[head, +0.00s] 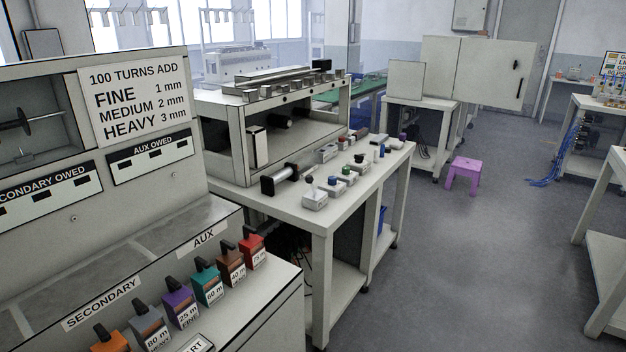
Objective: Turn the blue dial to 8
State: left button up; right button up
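Several small pale boxes with knobs on top stand in a row on the middle workbench (360,200). One box seems to have a blue knob (333,181), but it is small and I cannot be sure that it is the blue dial. Neither of my grippers is in view.
A grey machine (200,215) with labels fills the left foreground, with a red block (252,249), a teal block (207,284) and other coloured blocks on its ledge. A purple stool (464,173) stands on open floor (475,260). A bench stands at the right edge.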

aim_at(331, 180)
jog(key=i+l+u, duration=0.1)
jog(key=u, duration=0.25)
jog(key=i+l+u, duration=0.1)
jog(key=u, duration=0.3)
jog(key=i+l+u, duration=0.1)
jog(key=u, duration=0.25)
jog(key=i+l+u, duration=0.25)
jog(key=l, duration=0.45)
jog(key=i+l+u, duration=0.1)
jog(key=l+u, duration=0.2)
jog(key=l, duration=0.4)
jog(key=l+u, duration=0.25)
jog(key=l, duration=0.5)
